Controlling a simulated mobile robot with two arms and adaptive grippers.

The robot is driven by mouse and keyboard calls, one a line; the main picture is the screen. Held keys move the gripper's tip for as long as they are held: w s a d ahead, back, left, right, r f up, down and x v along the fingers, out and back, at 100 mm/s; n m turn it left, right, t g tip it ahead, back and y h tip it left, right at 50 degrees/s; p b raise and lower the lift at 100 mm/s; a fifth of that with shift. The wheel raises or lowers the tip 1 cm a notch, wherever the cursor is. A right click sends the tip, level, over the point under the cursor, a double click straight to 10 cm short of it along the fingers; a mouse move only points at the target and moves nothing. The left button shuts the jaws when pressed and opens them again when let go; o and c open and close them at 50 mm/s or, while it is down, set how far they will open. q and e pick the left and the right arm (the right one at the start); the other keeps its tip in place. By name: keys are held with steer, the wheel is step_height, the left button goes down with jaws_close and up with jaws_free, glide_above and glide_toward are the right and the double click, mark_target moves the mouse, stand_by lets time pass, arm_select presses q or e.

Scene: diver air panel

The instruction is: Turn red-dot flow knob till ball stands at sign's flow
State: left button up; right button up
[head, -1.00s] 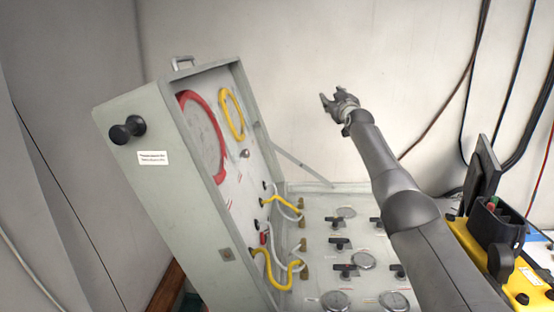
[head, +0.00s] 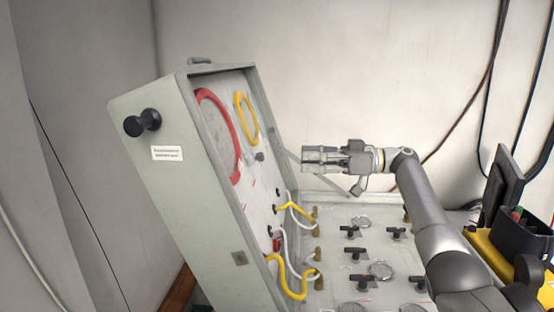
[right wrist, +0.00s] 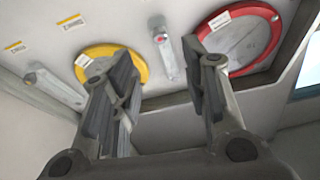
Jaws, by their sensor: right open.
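In the right wrist view a flow tube with a red dot on its knob (right wrist: 160,38) stands on the panel between the yellow and red gauges. Its ball is too small to make out. My right gripper (right wrist: 158,56) is open, and the red-dot knob shows beyond its fingertips, between them and apart from them. In the head view my right gripper (head: 305,159) points left at the upright panel, with a gap to it. A small grey knob (head: 259,156) shows on that panel. A white label (head: 167,153) is on the case's side; its text is unreadable. My left gripper is out of view.
A second flow tube (right wrist: 54,86) is left of the yellow gauge (right wrist: 112,64); the red gauge (right wrist: 240,40) is right. Yellow hoses (head: 290,278) loop below. Several black valve handles (head: 362,281) stand on the lower panel. A thin stay (head: 315,180) runs beside the gripper.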

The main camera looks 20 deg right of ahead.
mark_target(259, 157)
steer(key=p+x, duration=0.4)
steer(key=x, duration=0.6)
steer(key=shift+w+a, duration=0.15)
steer(key=shift+c, duration=0.2)
jaws_close()
